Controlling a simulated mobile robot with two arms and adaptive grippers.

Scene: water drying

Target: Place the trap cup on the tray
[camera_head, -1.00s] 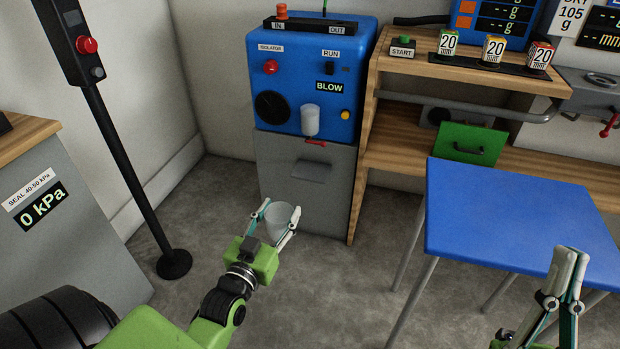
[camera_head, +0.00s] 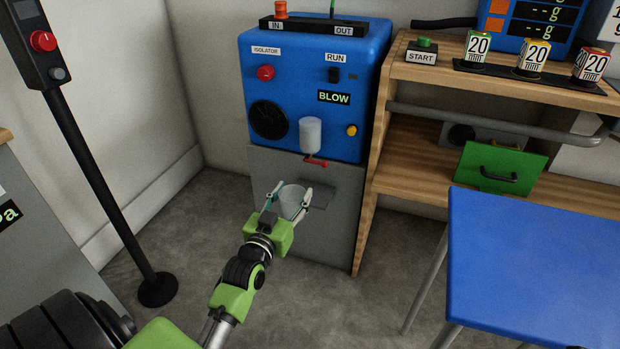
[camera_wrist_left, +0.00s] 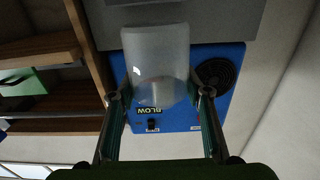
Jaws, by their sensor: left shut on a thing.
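My left gripper (camera_head: 287,200) is shut on a translucent grey-white cup (camera_head: 293,199) and holds it upright in front of the grey cabinet below the blue machine. In the left wrist view the cup (camera_wrist_left: 158,62) sits between both fingers, with the blue machine behind it. A grey tray-like ledge (camera_head: 318,194) on the cabinet front is just right of the cup and partly hidden by it; I cannot tell whether they touch. A white cylinder (camera_head: 310,134) hangs on the machine above a red lever (camera_head: 315,161). My right gripper is out of view.
The blue machine (camera_head: 352,60) stands on the grey cabinet (camera_head: 335,235). A black post (camera_head: 100,200) stands at left. A wooden shelf (camera_head: 420,160) with a green panel (camera_head: 505,166) and a blue table (camera_head: 540,250) are at right. The floor between is clear.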

